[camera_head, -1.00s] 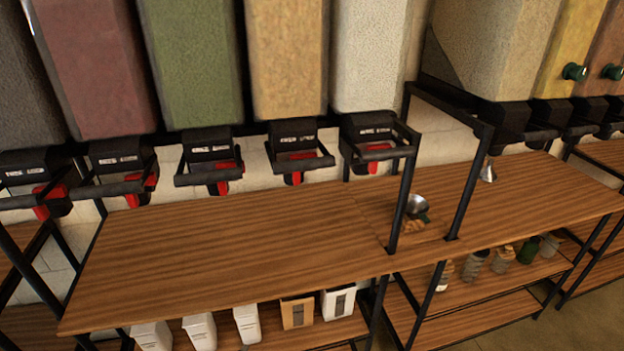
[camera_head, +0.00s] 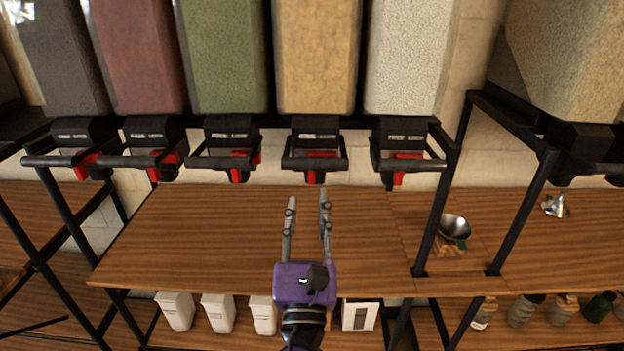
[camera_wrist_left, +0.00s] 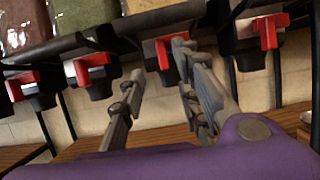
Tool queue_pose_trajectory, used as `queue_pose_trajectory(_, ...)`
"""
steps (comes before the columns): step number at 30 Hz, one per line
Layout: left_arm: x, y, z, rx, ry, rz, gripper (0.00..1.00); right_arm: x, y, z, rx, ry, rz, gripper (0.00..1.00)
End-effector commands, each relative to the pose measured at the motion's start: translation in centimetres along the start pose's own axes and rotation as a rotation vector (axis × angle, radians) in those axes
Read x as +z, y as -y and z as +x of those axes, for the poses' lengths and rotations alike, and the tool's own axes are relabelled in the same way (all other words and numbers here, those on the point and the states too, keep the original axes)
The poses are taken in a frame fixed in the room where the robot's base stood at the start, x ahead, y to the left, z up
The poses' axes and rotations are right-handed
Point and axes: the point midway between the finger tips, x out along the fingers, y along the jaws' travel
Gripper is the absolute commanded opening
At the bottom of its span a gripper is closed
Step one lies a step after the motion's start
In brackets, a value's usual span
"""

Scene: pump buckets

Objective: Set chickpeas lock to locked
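My left gripper (camera_head: 308,203) is up over the wooden table, fingers apart and empty, pointing at the dispenser under the tan grainy bin (camera_head: 316,60). That dispenser (camera_head: 315,135) is black with a bar handle and a red lock lever (camera_head: 322,156). In the left wrist view this red lever (camera_wrist_left: 163,52) appears between and beyond the tips of the open left gripper (camera_wrist_left: 155,62); the right fingertip overlaps it in the picture, and I cannot tell whether they touch. Labels are too small to read, so I cannot confirm which bin holds chickpeas. My right gripper is out of view.
Similar dispensers with red levers flank it, under the green bin (camera_head: 222,60) and the cream bin (camera_head: 408,60). A black frame post (camera_head: 445,200) stands to the right. A metal bowl (camera_head: 454,226) sits beyond it.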

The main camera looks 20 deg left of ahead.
Motion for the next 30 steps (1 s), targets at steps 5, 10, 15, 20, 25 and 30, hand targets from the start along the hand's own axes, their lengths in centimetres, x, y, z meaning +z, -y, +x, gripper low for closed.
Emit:
queue_pose_trajectory(5,0.8,0.0,3.3,0.001,0.011,-0.005,0.30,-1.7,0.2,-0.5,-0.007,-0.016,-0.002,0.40)
queue_pose_trajectory(10,0.6,0.0,5.6,0.001,0.008,-0.004,0.30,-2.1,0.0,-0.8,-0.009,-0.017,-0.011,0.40)
queue_pose_trajectory(15,0.3,0.0,6.6,0.000,0.003,-0.006,0.30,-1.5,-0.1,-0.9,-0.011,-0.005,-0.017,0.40)
queue_pose_trajectory(20,0.2,0.0,6.7,0.000,0.001,-0.006,0.30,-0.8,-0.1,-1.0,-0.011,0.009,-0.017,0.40)
queue_pose_trajectory(25,0.1,0.0,6.7,0.000,0.001,-0.006,0.21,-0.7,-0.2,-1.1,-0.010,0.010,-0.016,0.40)
queue_pose_trajectory(30,0.2,0.0,6.7,0.000,0.001,-0.006,0.00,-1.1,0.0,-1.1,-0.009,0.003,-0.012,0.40)
